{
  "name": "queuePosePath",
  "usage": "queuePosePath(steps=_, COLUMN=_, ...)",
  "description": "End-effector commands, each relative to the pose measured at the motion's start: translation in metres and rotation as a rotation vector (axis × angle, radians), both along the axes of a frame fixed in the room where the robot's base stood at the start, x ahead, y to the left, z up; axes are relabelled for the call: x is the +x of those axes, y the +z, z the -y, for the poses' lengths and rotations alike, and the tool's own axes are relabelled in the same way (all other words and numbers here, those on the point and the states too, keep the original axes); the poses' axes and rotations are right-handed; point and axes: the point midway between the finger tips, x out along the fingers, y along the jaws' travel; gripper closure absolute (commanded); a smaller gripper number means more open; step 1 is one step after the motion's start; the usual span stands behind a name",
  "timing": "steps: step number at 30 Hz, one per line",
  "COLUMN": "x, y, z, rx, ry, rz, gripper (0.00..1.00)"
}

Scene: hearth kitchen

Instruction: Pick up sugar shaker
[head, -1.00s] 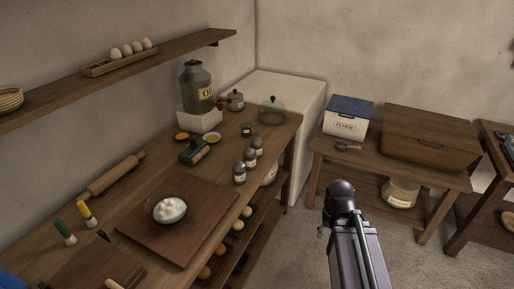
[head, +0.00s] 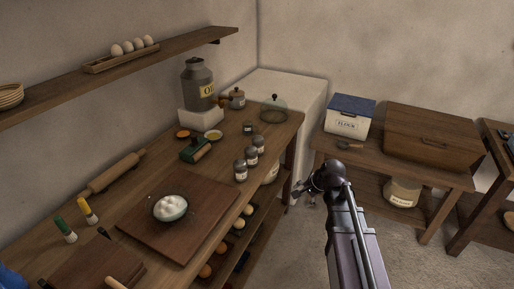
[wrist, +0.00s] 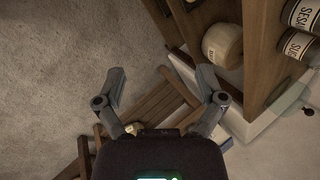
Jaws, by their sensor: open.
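Three small shakers with grey lids and pale labels stand in a row near the worktop's right edge in the head view. Their labels are too small to read there. In the wrist view, the sugar shaker (wrist: 298,43), its label partly reading "SU", stands at the right edge, cut off by the frame. It appears to be the farthest of the row (head: 258,144). A shaker marked "SESA" (wrist: 303,14) stands beside it. My gripper (head: 303,190) is off the worktop's right side, apart from the shakers. In the wrist view its fingers (wrist: 161,74) are spread and empty.
A glass dome (head: 274,109) stands beyond the shakers. The wooden worktop (head: 215,178) also bears a board with a white-filled bowl (head: 170,207). A bench (head: 370,165) with a flour box (head: 349,117) stands right. Open floor lies between.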

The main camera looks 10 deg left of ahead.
Motion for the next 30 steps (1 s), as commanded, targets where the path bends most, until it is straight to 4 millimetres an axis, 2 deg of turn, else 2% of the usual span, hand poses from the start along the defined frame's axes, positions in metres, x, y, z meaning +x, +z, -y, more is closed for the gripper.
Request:
queuePosePath(steps=1, x=0.018, y=0.003, z=-0.009, rx=0.062, ry=-0.071, rz=-0.005, gripper=0.11)
queuePosePath(steps=3, x=0.037, y=0.008, z=-0.02, rx=0.155, ry=-0.178, rz=-0.018, gripper=0.11)
queuePosePath(steps=9, x=0.088, y=0.028, z=-0.05, rx=0.436, ry=-0.471, rz=-0.093, gripper=0.11)
queuePosePath(steps=18, x=0.159, y=0.06, z=-0.083, rx=0.868, ry=-0.858, rz=-0.296, gripper=0.11)
queuePosePath(steps=24, x=0.186, y=0.075, z=-0.093, rx=1.057, ry=-1.009, rz=-0.421, gripper=0.11)
queuePosePath(steps=30, x=0.194, y=0.08, z=-0.096, rx=1.124, ry=-1.062, rz=-0.471, gripper=0.11)
